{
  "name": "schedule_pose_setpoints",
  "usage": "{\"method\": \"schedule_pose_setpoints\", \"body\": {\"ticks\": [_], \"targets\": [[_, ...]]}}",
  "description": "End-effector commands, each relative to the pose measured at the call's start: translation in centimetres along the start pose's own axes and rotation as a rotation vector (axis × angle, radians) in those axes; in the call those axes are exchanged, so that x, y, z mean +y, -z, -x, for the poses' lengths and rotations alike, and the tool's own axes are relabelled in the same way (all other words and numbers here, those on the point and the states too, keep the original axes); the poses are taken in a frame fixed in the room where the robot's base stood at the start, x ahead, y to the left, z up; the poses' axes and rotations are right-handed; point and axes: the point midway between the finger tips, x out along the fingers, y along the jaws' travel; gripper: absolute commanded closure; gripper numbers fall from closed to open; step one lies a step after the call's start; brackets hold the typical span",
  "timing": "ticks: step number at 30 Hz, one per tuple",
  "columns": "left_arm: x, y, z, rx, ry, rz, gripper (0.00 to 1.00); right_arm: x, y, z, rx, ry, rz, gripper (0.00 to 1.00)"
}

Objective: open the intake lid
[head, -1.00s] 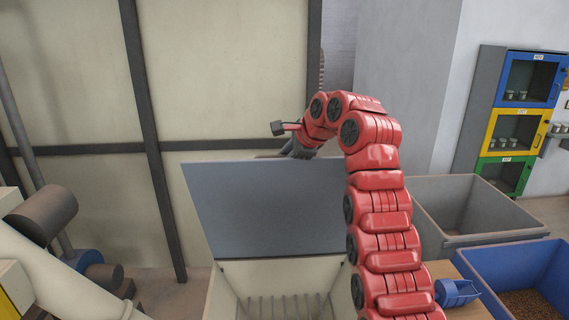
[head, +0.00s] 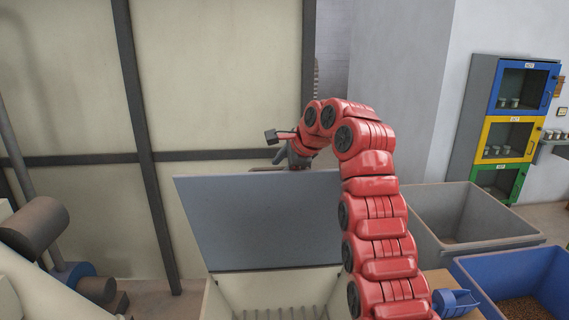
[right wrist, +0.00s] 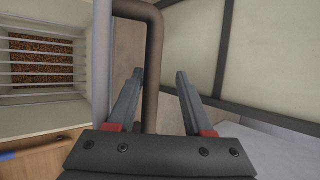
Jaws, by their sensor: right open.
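The intake lid (head: 255,222) is a flat grey panel. It stands raised, roughly upright, at the back of the cream intake box (head: 216,300), whose mouth with its grate (head: 285,313) is uncovered. My right gripper (right wrist: 156,85) is at the lid's top edge, its fingers spread. In the right wrist view, the lid's brown bar handle (right wrist: 153,50) runs between the open fingers, and I cannot tell whether either finger touches it. In the head view, my red right arm covers the lid's right side, and the fingertips are mostly hidden. My left gripper is in no view.
A grey bin (head: 425,238) and a blue bin (head: 462,271) with brown grain stand on the right. A blue scoop (head: 455,302) lies near the box. A framed cream wall (head: 220,80) is behind the lid. A coloured cabinet (head: 492,135) stands at the back right.

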Motion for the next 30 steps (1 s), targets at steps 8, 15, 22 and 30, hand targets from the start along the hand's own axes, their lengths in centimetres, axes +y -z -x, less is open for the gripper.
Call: {"method": "schedule_pose_setpoints", "body": {"ticks": [8,15,22,30], "targets": [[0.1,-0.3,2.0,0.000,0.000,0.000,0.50,0.1,0.0,4.1,-0.001,0.007,0.002,0.48],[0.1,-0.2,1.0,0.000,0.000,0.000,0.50,-0.4,0.2,9.4,0.004,0.007,-0.001,0.48],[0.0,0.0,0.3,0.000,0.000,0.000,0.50,-0.5,0.2,11.0,0.005,0.009,0.000,0.48],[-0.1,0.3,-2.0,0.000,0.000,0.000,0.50,-0.4,0.2,14.6,0.005,0.002,-0.002,0.48]]}}
